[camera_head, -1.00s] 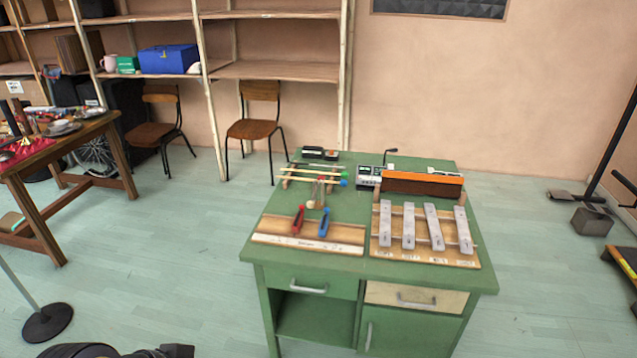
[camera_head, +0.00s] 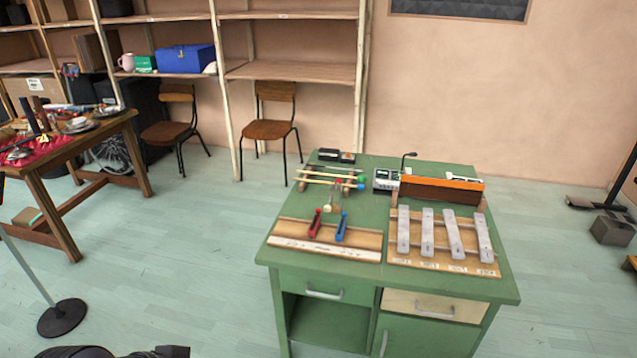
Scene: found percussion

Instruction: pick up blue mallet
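A mallet with a small round blue head (camera_head: 361,187) lies on a low rack at the back left of the green desk. Its thin pale stick points left, beside other sticks with a green and a red head. In front, a wooden board (camera_head: 290,240) holds a red two-pronged piece (camera_head: 315,222) and a blue two-pronged piece (camera_head: 341,228). A dark part at the bottom left edge seems to be my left arm or gripper (camera_head: 125,352); its fingers cannot be made out. It is well away from the desk. My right gripper is out of view.
The green desk (camera_head: 345,268) also carries metal bars on a board (camera_head: 440,265), an orange-topped wooden box (camera_head: 440,190) and a small device (camera_head: 386,179). A black stand base (camera_head: 62,318) is at left. The floor before the desk is clear.

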